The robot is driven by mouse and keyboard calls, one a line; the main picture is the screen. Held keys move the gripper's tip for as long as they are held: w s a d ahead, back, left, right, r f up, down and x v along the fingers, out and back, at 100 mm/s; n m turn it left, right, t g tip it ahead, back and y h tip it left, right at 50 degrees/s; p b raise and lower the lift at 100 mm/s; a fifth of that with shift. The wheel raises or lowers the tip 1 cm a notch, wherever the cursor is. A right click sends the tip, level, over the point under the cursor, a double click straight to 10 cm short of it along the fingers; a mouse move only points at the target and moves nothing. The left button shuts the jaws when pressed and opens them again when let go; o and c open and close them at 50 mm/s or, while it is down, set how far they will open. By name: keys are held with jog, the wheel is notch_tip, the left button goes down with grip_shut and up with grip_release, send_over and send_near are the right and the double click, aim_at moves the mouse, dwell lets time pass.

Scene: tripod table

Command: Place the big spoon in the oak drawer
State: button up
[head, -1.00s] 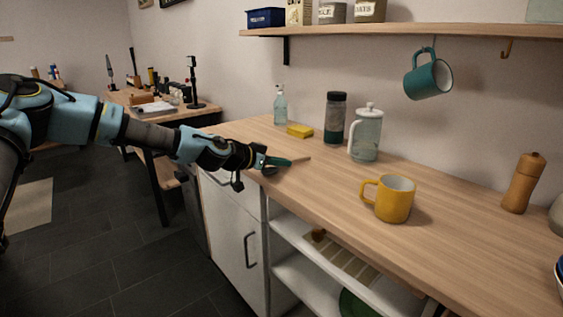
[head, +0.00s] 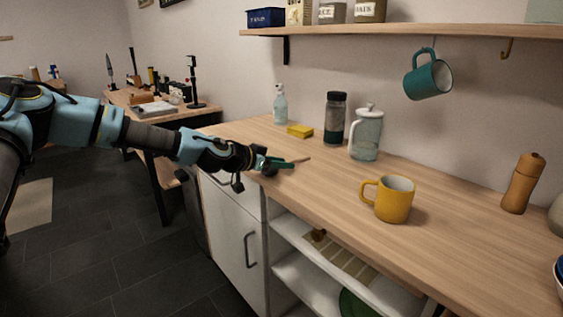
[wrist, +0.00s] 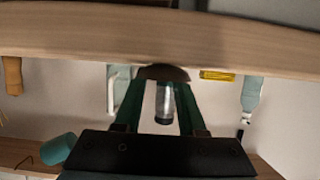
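A wooden utensil, probably the big spoon (head: 300,160), lies at the counter's left part, its tip showing just past my gripper (head: 270,163). In the wrist view a dark brown rounded piece (wrist: 165,72), likely the spoon's end, sits at the tips of my gripper (wrist: 160,88). The green fingers stand apart with a clear gap between them. I cannot tell whether they touch the spoon. No oak-coloured drawer front can be made out. A white cabinet (head: 240,245) stands below the counter, its upper front partly hidden by my gripper.
A slatted rack (head: 345,262) lies on the open shelf below. A teal mug (head: 428,75) hangs above.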

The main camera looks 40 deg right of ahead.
jog(key=b+v, duration=0.2)
jog(key=v, duration=0.8)
jog(key=shift+a+r, duration=0.2)
jog(key=shift+a, duration=0.15)
